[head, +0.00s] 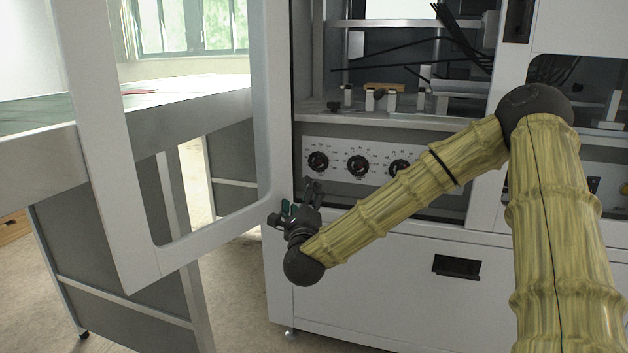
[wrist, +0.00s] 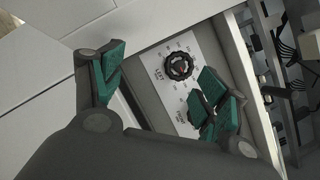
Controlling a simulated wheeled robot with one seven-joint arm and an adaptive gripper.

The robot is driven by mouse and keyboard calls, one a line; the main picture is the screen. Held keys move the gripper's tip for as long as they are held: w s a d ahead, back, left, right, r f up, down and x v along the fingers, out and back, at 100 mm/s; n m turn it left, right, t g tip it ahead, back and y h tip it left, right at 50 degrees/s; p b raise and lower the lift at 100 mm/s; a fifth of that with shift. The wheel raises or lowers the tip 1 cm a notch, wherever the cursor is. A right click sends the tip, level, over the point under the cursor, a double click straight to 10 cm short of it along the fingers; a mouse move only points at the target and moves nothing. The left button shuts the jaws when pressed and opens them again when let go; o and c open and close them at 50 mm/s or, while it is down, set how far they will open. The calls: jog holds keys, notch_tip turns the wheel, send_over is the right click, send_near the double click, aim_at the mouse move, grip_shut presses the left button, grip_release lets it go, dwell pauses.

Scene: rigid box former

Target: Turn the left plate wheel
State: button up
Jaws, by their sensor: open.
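The left plate wheel (head: 318,162) is the leftmost black dial in a row on the white control panel of the machine. In the wrist view, a dark round knob (wrist: 180,66) with a reddish centre appears to be the same dial. My gripper (head: 298,196) is open and empty, below and a little left of the dial, apart from it. In the wrist view, its green-padded fingers (wrist: 160,66) stand wide apart. The dial lies between them in the picture, nearer the right finger. That finger covers part of the panel.
A middle dial (head: 358,166) and a right dial (head: 398,168) sit on the same panel; my arm partly covers the right one. An open white framed door (head: 132,215) stands left of my gripper. A shelf with rods and cables (head: 385,98) is above the panel. A lower front has a black handle (head: 457,267).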

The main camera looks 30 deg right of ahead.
aim_at(317, 162)
jog(key=w+d+r+m+h+b, duration=0.1)
jog(key=w+d+b, duration=0.1)
jog(key=d, duration=0.1)
jog(key=w+d+r+m+h+b, duration=0.1)
jog(key=w+d+r+m+b, duration=0.1)
jog(key=d+b, duration=0.1)
jog(key=w+d+r+m+h+b, duration=0.1)
jog(key=w+d+b, duration=0.1)
jog(key=w+d, duration=0.1)
jog(key=shift+w+r+m+g, duration=0.1)
jog(key=shift+r+m+g, duration=0.15)
jog(key=shift+m+g, duration=0.05)
jog(key=shift+w+d+r+b, duration=0.35)
jog(key=shift+w+d, duration=0.1)
jog(key=shift+w, duration=0.05)
jog(key=c, duration=1)
